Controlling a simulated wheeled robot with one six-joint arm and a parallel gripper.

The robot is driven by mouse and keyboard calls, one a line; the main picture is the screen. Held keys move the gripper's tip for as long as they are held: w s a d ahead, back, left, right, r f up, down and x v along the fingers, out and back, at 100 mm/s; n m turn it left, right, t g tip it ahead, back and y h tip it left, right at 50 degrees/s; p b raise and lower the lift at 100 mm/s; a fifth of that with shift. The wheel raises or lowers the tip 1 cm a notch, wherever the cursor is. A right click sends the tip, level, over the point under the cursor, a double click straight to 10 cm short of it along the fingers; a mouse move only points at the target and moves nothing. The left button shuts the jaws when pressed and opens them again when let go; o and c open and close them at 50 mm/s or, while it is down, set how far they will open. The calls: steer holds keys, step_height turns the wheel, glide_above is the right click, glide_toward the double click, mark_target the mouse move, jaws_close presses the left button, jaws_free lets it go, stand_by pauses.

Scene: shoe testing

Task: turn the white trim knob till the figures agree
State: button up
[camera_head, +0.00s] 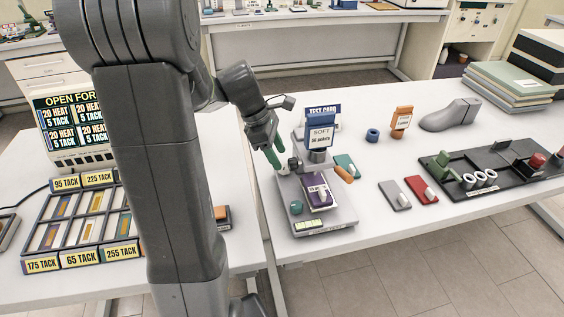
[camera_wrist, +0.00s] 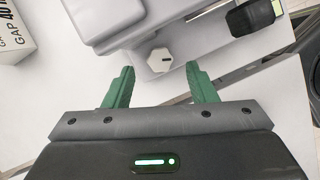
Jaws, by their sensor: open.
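The white trim knob (camera_wrist: 160,60) is a faceted dial with a dark pointer mark, on the side of a pale grey housing (camera_wrist: 112,22) in the wrist view. My gripper (camera_wrist: 160,69) is open, its two green fingers (camera_wrist: 119,88) on either side just short of the knob; I see no contact. In the head view my gripper (camera_head: 277,157) is at the left side of the grey tester (camera_head: 335,217). The tester has a small lit strip (camera_head: 310,224) at its front, its figures too small to read. The knob is not clear in the head view.
Grey (camera_head: 394,195) and red (camera_head: 421,190) blocks, a shoe last (camera_head: 450,115) and a black tray (camera_head: 500,172) lie to the right. A swatch rack (camera_head: 80,219) is left.

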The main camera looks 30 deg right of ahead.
mark_target(284, 166)
steer(key=shift+x, duration=1.85)
steer(key=c, duration=1)
steer(key=shift+n+t+h+p, duration=0.3)
steer(key=shift+n+t+p, duration=0.15)
steer(key=shift+n, duration=1.15)
steer(key=o, duration=1)
steer(key=v, duration=1.4)
